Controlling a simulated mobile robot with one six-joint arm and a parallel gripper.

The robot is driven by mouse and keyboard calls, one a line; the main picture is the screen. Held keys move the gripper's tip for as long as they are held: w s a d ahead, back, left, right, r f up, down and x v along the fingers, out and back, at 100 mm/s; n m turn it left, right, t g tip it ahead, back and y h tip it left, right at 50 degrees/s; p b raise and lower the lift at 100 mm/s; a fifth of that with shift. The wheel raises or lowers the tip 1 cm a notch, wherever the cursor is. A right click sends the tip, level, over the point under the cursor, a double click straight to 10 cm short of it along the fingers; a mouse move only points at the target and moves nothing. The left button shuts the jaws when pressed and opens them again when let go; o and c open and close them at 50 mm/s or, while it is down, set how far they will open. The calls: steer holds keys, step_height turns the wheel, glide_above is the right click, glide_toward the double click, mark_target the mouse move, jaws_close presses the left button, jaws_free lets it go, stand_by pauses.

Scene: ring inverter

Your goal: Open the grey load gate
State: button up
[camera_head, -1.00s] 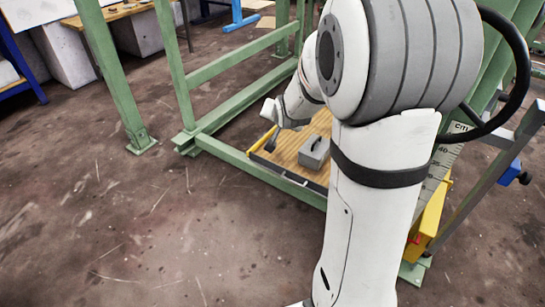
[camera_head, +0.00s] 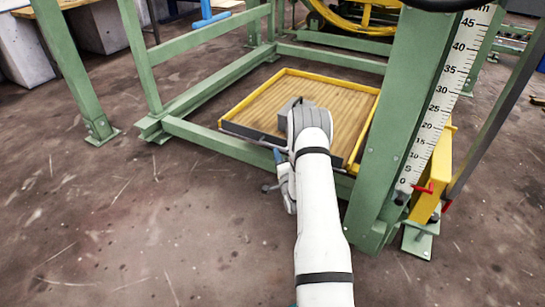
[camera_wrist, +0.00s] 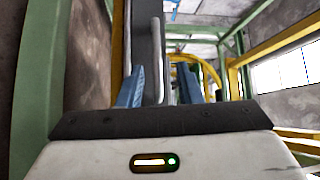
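The grey load gate (camera_head: 252,135) is the dark grey strip along the front edge of the wood-floored tray. It stands upright, and my arm hides part of it. In the wrist view it shows as a grey panel (camera_wrist: 145,45) with a pale bar handle (camera_wrist: 157,60) along it. My gripper (camera_head: 279,158) is low in front of the gate, partly hidden by my wrist. In the wrist view its blue fingers (camera_wrist: 162,80) are spread apart, with the handle in the gap between them. I cannot tell whether either finger touches it.
A green post with a white scale (camera_head: 440,100) and a yellow bracket (camera_head: 433,175) stand to the right. The floor at front left is clear.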

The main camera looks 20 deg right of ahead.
mark_target(272, 145)
steer(key=w+b, duration=0.1)
steer(key=w, duration=0.1)
steer(key=w+b, duration=0.1)
steer(key=w, duration=0.2)
steer(key=w+d+b, duration=0.1)
steer(key=w, duration=0.1)
steer(key=shift+w+r, duration=0.25)
steer(key=shift+c, duration=0.5)
jaws_close()
